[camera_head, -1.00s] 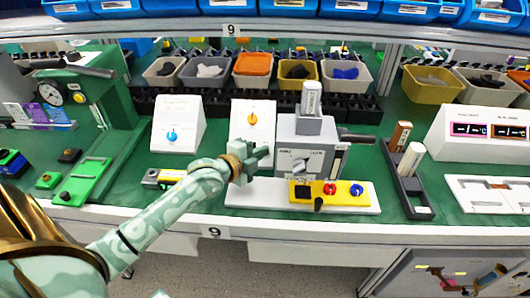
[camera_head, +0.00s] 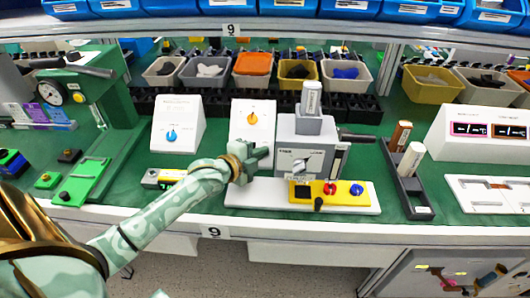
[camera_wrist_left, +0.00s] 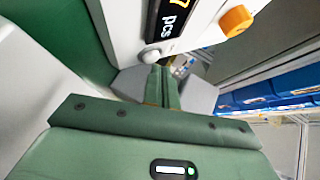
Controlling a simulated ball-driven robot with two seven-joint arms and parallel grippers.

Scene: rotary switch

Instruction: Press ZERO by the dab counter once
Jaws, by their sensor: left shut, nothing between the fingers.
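The dab counter appears to be the white sloped box with an orange knob (camera_head: 252,118). In the left wrist view it shows a black display (camera_wrist_left: 174,22) with a partly visible orange digit and "pcs", an orange knob (camera_wrist_left: 236,20) and a small pale round button (camera_wrist_left: 150,55). No ZERO label is readable. My left gripper (camera_head: 264,156) is shut and empty in front of the box's lower part, hiding its display and button in the head view. In the wrist view its fingertips (camera_wrist_left: 164,72) are right by the pale button; I cannot tell whether they touch it. My right gripper is not in view.
A grey machine (camera_head: 303,150) with a dial stands close to the right of my left gripper, on a white base with a yellow button panel (camera_head: 328,194). A white box with a blue knob (camera_head: 178,125) stands to the left. Parts bins (camera_head: 298,73) line the back.

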